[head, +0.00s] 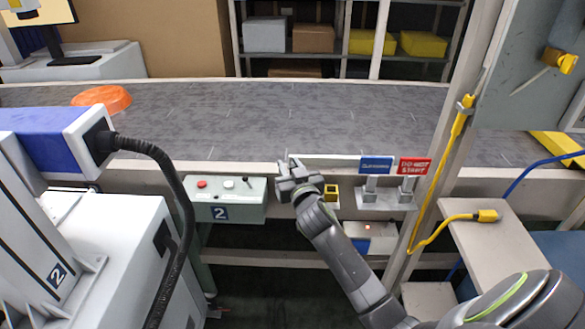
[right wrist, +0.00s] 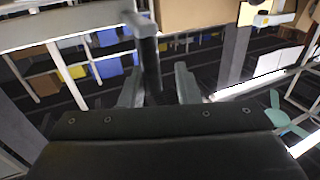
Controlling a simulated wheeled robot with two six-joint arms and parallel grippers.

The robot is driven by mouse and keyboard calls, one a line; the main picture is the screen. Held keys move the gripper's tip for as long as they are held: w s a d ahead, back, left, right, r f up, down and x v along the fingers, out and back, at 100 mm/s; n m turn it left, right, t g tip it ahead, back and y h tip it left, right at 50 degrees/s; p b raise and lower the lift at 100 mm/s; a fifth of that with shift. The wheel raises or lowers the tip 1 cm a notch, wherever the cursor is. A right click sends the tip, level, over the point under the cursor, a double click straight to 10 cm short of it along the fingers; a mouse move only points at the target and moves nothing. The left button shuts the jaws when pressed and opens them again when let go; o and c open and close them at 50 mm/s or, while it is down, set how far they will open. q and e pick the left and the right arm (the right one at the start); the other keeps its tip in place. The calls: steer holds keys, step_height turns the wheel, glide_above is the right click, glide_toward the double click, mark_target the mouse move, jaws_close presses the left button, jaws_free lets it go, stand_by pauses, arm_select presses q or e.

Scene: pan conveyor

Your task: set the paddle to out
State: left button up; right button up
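The paddle (head: 335,160) appears to be the long pale bar along the near edge of the conveyor, just right of my right gripper. My right gripper (head: 290,166) is at the near rail, above and beside the control box. In the right wrist view, a dark upright post (right wrist: 149,65) with a grey top stands between the two fingers of my right gripper (right wrist: 159,85). The fingers are apart, with a gap visible on the post's right. I cannot tell whether the left finger touches it. My left gripper is not in view.
The grey conveyor (head: 230,120) carries an orange pan (head: 102,98) at the left. A control box (head: 228,198) stands left of my gripper. A blue sign (head: 376,165) and a red sign (head: 414,167) stand to the right. A machine (head: 100,240) fills the left foreground.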

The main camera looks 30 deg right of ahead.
steer(key=shift+o, duration=0.3)
steer(key=shift+w, duration=0.1)
steer(key=shift+s+d+f, duration=0.1)
steer(key=shift+s, duration=0.3)
steer(key=v, duration=1.6)
steer(key=shift+s+a, duration=0.2)
steer(key=shift+s, duration=0.2)
